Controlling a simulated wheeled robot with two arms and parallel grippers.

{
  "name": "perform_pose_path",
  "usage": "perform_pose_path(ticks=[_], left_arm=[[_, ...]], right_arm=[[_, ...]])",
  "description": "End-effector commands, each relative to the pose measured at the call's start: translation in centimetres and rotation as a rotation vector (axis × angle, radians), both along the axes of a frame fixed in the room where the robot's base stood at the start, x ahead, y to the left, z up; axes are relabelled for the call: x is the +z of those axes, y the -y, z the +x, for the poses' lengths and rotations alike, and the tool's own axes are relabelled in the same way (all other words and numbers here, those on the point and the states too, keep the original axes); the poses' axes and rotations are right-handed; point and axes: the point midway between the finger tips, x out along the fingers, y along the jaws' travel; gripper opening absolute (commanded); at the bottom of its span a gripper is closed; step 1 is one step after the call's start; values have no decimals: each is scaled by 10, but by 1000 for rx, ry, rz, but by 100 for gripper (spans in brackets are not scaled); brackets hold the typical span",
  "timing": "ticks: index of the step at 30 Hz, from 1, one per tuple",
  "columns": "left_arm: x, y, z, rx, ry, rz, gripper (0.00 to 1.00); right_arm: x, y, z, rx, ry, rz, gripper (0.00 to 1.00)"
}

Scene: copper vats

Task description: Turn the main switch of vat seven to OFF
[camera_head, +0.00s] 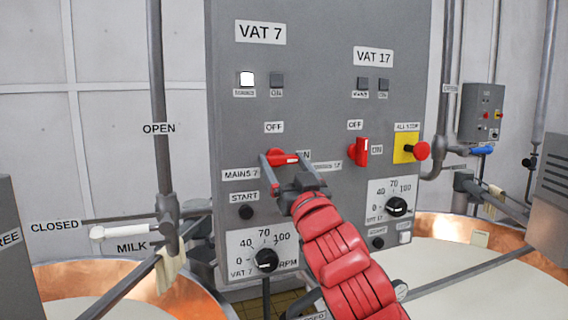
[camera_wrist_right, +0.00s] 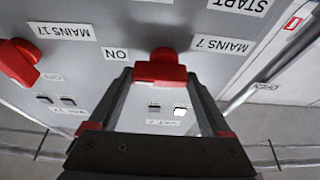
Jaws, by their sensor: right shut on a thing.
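The main switch of vat seven is a red handle (camera_head: 283,157) on the grey panel, beside the label MAINS 7. Its handle lies level, towards the ON label at its right. The OFF label (camera_head: 274,127) is above it. My right gripper (camera_head: 287,159) reaches up from the lower right and is shut on this handle, one finger on each side. In the right wrist view, which is upside down, the red handle (camera_wrist_right: 160,68) sits between the fingertips. The ON label (camera_wrist_right: 115,54) is partly covered in the head view. My left gripper is not in view.
The red vat 17 switch (camera_head: 362,152) stands upright close to the right. A red all-stop button (camera_head: 422,150) on yellow is farther right. A white lamp (camera_head: 247,79) is lit under VAT 7. A speed knob (camera_head: 266,260) is below. Copper vats (camera_head: 205,285) stand either side.

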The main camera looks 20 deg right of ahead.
Motion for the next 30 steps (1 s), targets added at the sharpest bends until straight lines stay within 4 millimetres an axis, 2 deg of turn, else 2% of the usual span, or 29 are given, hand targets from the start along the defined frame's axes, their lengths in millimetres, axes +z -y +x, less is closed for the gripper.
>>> perform_pose_path(ticks=[1,6,9,20,30], left_arm=[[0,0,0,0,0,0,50],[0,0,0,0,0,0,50],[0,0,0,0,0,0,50],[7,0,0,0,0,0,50],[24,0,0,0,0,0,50]], right_arm=[[0,0,0,-1,0,0,71],[0,0,0,-1,-1,0,41],[0,0,0,-1,-1,0,27],[1,1,1,-1,-2,-71,27],[3,2,0,0,10,-332,27]])
